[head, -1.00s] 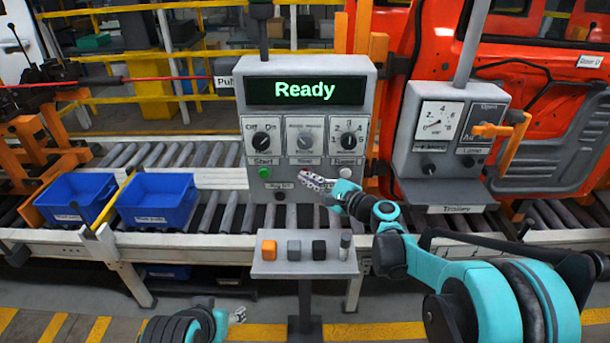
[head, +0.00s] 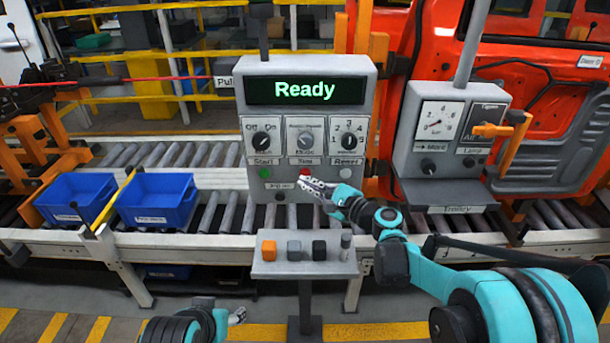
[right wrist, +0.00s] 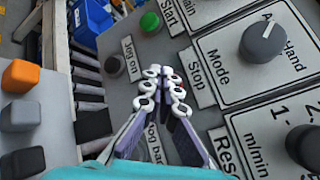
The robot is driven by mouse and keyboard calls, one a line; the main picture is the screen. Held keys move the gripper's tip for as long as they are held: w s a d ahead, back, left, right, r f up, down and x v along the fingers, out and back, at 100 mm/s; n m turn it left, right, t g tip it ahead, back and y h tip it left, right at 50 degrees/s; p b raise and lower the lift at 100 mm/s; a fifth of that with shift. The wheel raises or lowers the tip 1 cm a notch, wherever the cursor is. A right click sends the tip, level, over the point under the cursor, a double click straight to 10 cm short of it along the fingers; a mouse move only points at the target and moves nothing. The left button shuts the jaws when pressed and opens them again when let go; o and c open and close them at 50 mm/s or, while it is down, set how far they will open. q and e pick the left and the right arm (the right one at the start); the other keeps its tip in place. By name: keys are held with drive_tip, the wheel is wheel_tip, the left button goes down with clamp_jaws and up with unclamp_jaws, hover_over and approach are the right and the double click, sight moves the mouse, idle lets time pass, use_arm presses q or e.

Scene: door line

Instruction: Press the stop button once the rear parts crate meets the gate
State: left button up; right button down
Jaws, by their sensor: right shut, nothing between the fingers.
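Two blue crates, the left one (head: 75,201) and the right one (head: 157,203), stand on the near roller conveyor; their labels are too small to read. A yellow bar (head: 118,196) slants between them, apparently the gate. The grey control panel (head: 308,125) reads "Ready". Its red stop button (head: 305,171) is just above my right gripper (head: 302,183). That gripper is shut and empty; in the right wrist view its fingertips (right wrist: 166,84) cover most of the red button. I cannot tell whether they touch it. My left gripper (head: 238,315) is low, partly in view, its jaws unclear.
A green start button (head: 264,173) and a white reset button (head: 344,173) flank the stop button. A small stand (head: 304,266) with several blocks is below the panel. A grey trolley box (head: 440,140) and a red car door (head: 545,110) stand to the right.

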drive_tip(key=s, duration=0.5)
idle(0.3)
drive_tip(key=shift+s, duration=0.15)
idle(0.4)
drive_tip(key=s+d+f+n+g+h+b, duration=0.2)
drive_tip(key=s+d+f+n+h, duration=0.4)
drive_tip(key=s, duration=0.7)
drive_tip(key=s+d+f+n+g+h+b, duration=0.3)
drive_tip(key=s+d+f+n+h, duration=0.3)
drive_tip(key=s+d+f+n, duration=0.3)
drive_tip(key=s+d+n, duration=0.2)
drive_tip(key=s, duration=0.2)
drive_tip(key=shift+f, duration=0.25)
